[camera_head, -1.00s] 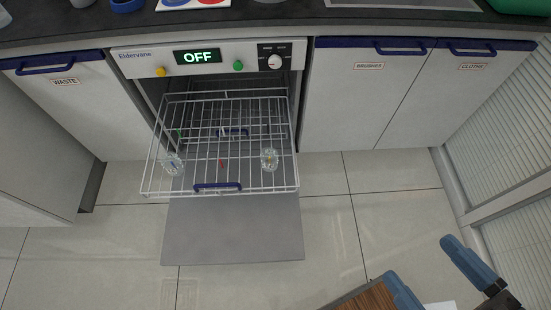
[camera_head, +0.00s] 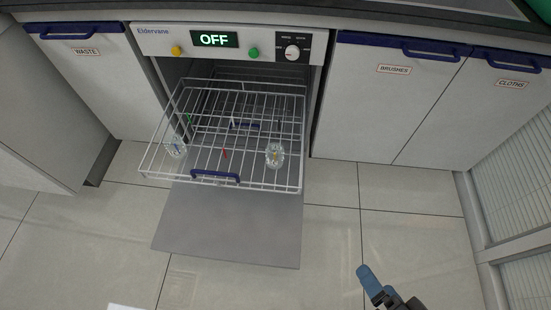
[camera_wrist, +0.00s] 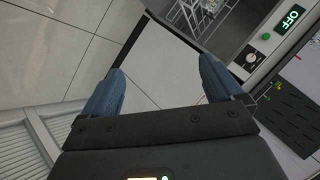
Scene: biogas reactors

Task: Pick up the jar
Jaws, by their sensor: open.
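Two clear glass jars stand in the pulled-out wire rack of the washer in the head view, one on the right (camera_head: 275,154) and one on the left (camera_head: 176,148). The frames do not show which one is the task's jar. No jar can be made out clearly in the wrist view.
The wire rack (camera_head: 236,187) sticks out above the lowered washer door (camera_head: 230,225). The washer panel reads OFF (camera_head: 214,40). Closed cabinets labelled WASTE (camera_head: 85,80), BRUSHES (camera_head: 393,95) and CLOTHS (camera_head: 505,110) flank it. The tiled floor (camera_head: 400,215) in front is clear.

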